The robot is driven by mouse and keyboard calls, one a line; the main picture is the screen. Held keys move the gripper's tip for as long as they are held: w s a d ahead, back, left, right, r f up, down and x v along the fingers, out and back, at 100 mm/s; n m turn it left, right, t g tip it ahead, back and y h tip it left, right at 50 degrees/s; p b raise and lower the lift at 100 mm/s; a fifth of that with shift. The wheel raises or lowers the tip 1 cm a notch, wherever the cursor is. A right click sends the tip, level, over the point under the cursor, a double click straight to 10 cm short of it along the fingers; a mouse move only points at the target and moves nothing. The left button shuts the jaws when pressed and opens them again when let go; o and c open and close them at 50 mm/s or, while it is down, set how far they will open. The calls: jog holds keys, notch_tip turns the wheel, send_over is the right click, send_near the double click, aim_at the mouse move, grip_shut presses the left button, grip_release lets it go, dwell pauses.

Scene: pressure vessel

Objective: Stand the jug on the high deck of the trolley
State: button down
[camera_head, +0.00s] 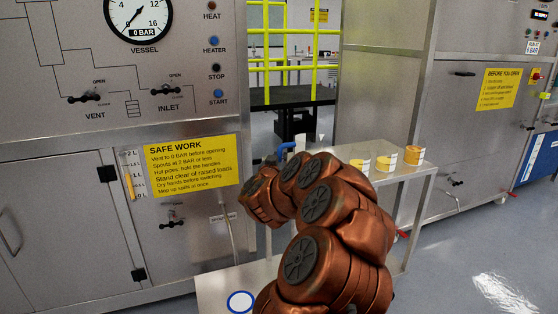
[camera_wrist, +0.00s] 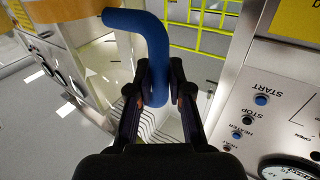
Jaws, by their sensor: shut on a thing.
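My gripper (camera_wrist: 160,88) is shut on the blue handle of the jug (camera_wrist: 140,22) in the wrist view. The handle is a bent blue bar passing between the fingers. In the head view a bit of the blue handle (camera_head: 286,150) shows just behind my copper arm, which hides the gripper and most of the jug. I cannot tell the jug's tilt or whether it touches anything. The steel trolley's high deck (camera_head: 345,152) is to the right of the handle, partly behind my arm.
Three yellow-banded tubs (camera_head: 386,163) stand on the high deck towards its right end. A lower pale surface (camera_head: 213,287) bears a blue-ringed white disc (camera_head: 240,301). The vessel panel (camera_head: 80,90) is at left, a steel cabinet (camera_head: 465,120) at right. Yellow railings (camera_head: 290,65) stand behind.

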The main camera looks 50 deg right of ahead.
jog(key=shift+f, duration=0.1)
jog(key=c, duration=1.5)
grip_release()
jog(key=shift+f, duration=0.1)
jog(key=shift+c, duration=0.2)
jog(key=o, duration=0.5)
jog(key=shift+c, duration=0.2)
jog(key=shift+r, duration=0.25)
jog(key=b+v, duration=0.2)
jog(key=v, duration=1)
